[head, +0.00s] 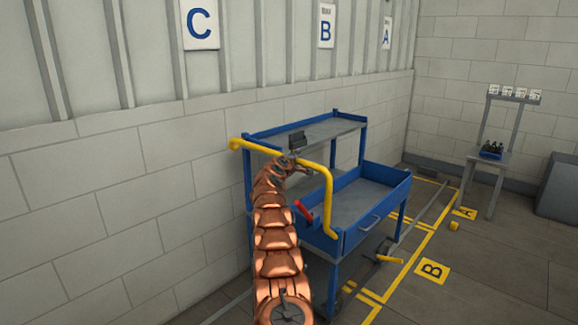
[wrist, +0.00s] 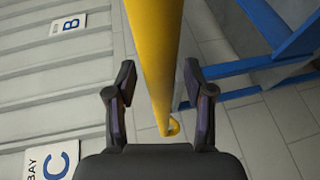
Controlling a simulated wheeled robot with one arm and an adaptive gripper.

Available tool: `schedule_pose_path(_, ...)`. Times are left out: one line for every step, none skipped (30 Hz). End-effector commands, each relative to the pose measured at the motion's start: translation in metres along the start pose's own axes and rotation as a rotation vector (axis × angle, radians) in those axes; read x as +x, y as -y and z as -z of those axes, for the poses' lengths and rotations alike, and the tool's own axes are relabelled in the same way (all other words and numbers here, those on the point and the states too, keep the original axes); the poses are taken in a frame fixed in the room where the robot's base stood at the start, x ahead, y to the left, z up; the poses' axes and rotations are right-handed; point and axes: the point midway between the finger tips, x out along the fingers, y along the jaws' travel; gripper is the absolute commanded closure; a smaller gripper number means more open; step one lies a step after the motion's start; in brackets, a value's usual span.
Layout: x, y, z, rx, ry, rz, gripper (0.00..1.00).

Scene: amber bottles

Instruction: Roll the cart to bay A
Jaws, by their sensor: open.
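The blue cart (head: 376,212) stands along the wall, with a grey upper shelf (head: 318,131) and a lower tray (head: 352,198). Its yellow handle (head: 328,190) faces me and also shows in the wrist view (wrist: 158,45). My gripper (wrist: 160,85) is open, with one finger on each side of the handle bar and visible gaps between. In the head view my arm reaches up to the handle, and the jaws are hard to make out.
A small stand (head: 489,158) holding dark bottles (head: 492,149) is at the back right. A grey bin (head: 558,187) stands at the right edge.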

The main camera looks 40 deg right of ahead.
Motion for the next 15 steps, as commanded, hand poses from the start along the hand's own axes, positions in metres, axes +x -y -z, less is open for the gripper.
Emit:
schedule_pose_path(-0.003, -0.001, 0.003, -0.001, -0.003, -0.001, 0.47)
schedule_pose_path(-0.003, -0.002, 0.003, -0.001, -0.003, -0.002, 0.47)
schedule_pose_path(-0.004, -0.002, 0.003, -0.001, -0.002, -0.003, 0.47)
schedule_pose_path(-0.006, -0.003, 0.003, -0.001, -0.002, -0.004, 0.47)
schedule_pose_path(-0.007, -0.003, 0.003, -0.001, -0.001, -0.005, 0.47)
schedule_pose_path(-0.009, -0.004, 0.003, -0.002, -0.002, -0.006, 0.47)
schedule_pose_path(-0.009, -0.004, 0.003, -0.002, -0.001, -0.007, 0.47)
schedule_pose_path(-0.010, -0.005, 0.002, -0.001, 0.000, -0.007, 0.47)
schedule_pose_path(-0.012, -0.004, 0.003, -0.001, -0.001, -0.007, 0.47)
schedule_pose_path(-0.013, -0.005, 0.003, 0.000, -0.001, -0.007, 0.47)
schedule_pose_path(-0.014, -0.005, 0.003, -0.001, 0.000, -0.007, 0.47)
schedule_pose_path(-0.016, -0.004, 0.002, -0.001, 0.001, -0.006, 0.47)
schedule_pose_path(-0.017, -0.004, 0.002, -0.001, 0.001, -0.005, 0.47)
schedule_pose_path(-0.019, -0.004, 0.003, 0.000, 0.000, -0.004, 0.47)
schedule_pose_path(-0.020, -0.003, 0.002, 0.000, 0.000, -0.003, 0.47)
